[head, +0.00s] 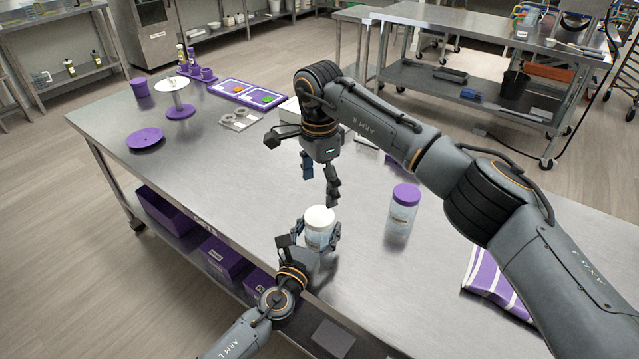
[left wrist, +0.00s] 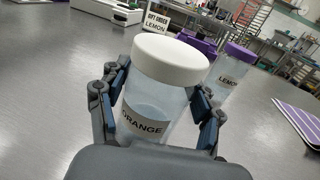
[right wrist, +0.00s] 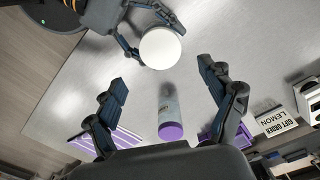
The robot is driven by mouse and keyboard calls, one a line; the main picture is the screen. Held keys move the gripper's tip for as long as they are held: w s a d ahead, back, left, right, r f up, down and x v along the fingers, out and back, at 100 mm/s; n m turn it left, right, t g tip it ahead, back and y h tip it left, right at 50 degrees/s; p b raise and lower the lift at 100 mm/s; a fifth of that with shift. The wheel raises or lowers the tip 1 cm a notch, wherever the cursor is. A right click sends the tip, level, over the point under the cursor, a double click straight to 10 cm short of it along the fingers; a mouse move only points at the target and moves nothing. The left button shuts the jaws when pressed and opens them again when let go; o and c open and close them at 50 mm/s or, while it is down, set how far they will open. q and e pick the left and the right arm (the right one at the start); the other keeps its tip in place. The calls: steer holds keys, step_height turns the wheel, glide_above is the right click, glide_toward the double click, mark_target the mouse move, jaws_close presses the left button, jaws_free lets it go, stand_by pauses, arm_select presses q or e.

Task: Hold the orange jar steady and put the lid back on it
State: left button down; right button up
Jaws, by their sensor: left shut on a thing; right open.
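The orange jar (left wrist: 140,125), clear with an ORANGE label, stands near the table's front edge. My left gripper (head: 318,238) is shut around its sides, one finger on each side. The white lid (left wrist: 172,60) sits on top of the jar; I cannot tell whether it is screwed tight. The lid also shows in the head view (head: 319,217) and from above in the right wrist view (right wrist: 160,48). My right gripper (head: 320,187) is open and empty, above and slightly behind the lid, apart from it.
A lemon jar (head: 402,212) with a purple lid stands to the right of the orange jar. A sign reading GIFT ORDER LEMON (left wrist: 157,22) stands farther back. A striped purple cloth (head: 497,283) lies at the right. A tray (head: 246,93) and purple plate (head: 146,138) lie farther left.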

mark_target(319, 216)
stand_by(0.4)
steer(key=shift+f, duration=4)
